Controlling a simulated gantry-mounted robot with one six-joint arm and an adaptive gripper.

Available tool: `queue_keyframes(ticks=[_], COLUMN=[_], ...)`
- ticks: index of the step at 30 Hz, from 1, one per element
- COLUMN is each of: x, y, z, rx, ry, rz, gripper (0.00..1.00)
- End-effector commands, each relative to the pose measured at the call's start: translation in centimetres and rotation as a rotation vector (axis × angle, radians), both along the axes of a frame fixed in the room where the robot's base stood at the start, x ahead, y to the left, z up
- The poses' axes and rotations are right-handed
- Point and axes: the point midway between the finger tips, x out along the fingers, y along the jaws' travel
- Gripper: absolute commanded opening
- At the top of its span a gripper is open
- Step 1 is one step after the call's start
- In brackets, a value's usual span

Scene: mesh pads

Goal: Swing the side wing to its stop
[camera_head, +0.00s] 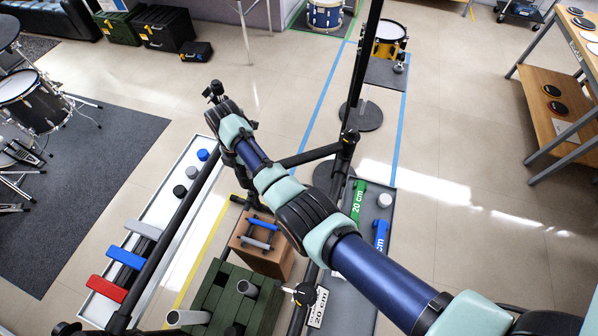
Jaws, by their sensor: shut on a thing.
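The side wing looks to be the long black tube (172,232) slanting from the lower left up to my wrist. A black cross tube (312,155) runs from the black upright stand (358,80) and passes behind my arm. My arm reaches from the lower right to the upper left. My gripper (232,160), below the wrist, is shut on the wing's far end. Its fingertips are mostly hidden by the wrist and the tube, so their exact contact is unclear.
A white mat (140,213) with coloured blocks and pucks lies left, a grey mat (340,310) with green and blue blocks right. A green crate (235,310) and a brown box (265,262) stand between. Drums stand left and at the back.

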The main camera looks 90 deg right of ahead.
Motion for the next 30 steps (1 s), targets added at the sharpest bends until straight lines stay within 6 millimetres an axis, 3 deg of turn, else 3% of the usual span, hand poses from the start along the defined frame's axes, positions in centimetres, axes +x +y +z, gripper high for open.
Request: queue_keyframes(ticks=[16,17,21,30], x=[0.68,0.68,0.74,0.82], y=[-1.06,-1.05,-1.01,-0.96], z=[-0.01,-0.01,-0.01,0.08], rx=[-0.003,-0.002,-0.001,-0.001], ry=[0.004,0.003,0.003,0.0], rz=[-0.062,-0.062,-0.061,-0.059], gripper=[0.0,0.41,0.65,0.67])
